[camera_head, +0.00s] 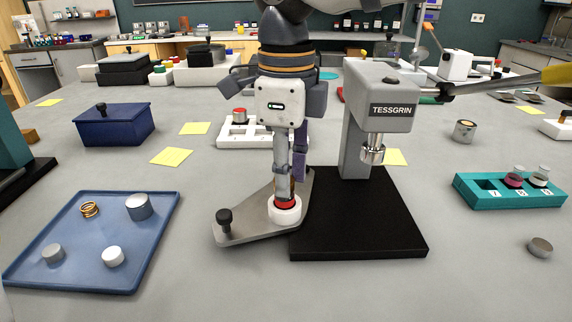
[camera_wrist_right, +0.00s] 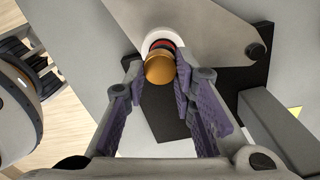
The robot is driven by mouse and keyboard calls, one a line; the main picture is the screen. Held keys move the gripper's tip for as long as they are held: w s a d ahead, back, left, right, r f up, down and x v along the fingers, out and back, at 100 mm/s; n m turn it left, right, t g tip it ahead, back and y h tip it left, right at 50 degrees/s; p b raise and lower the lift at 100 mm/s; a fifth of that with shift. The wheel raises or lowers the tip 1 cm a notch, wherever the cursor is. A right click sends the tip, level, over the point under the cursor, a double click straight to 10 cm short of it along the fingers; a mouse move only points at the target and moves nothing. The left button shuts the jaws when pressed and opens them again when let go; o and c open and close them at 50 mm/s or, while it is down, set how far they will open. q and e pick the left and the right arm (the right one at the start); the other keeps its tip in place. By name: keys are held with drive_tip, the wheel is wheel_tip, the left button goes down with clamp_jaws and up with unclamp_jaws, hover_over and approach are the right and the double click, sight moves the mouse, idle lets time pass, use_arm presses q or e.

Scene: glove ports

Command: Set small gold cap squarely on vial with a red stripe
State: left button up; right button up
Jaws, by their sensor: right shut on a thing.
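My right gripper (camera_head: 288,182) hangs fingers-down in the middle of the head view, over a white ring holder (camera_head: 285,215) on a grey plate. A vial with a red band (camera_head: 285,203) stands in the holder, mostly hidden below the fingertips. In the right wrist view the gold cap (camera_wrist_right: 160,69) lies between the purple finger pads (camera_wrist_right: 180,92) and I am shut on it. The cap is right over the vial, with red and the white ring (camera_wrist_right: 155,40) showing behind it. I cannot tell whether cap and vial touch. My left gripper is out of view.
A TESSGRIN press (camera_head: 380,100) on a black base (camera_head: 360,235) stands close on the right. A blue tray (camera_head: 90,260) with small parts is at left, a blue lidded box (camera_head: 115,128) behind. A teal rack (camera_head: 510,192) and a loose grey cap (camera_head: 540,247) are at right.

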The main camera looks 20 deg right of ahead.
drive_tip(key=shift+f, duration=0.45)
drive_tip(key=o, duration=0.8)
wheel_tip(320, 180, up, 8)
drive_tip(key=shift+f, duration=0.25)
drive_tip(key=shift+s+r, duration=0.1)
drive_tip(key=shift+r, duration=0.35)
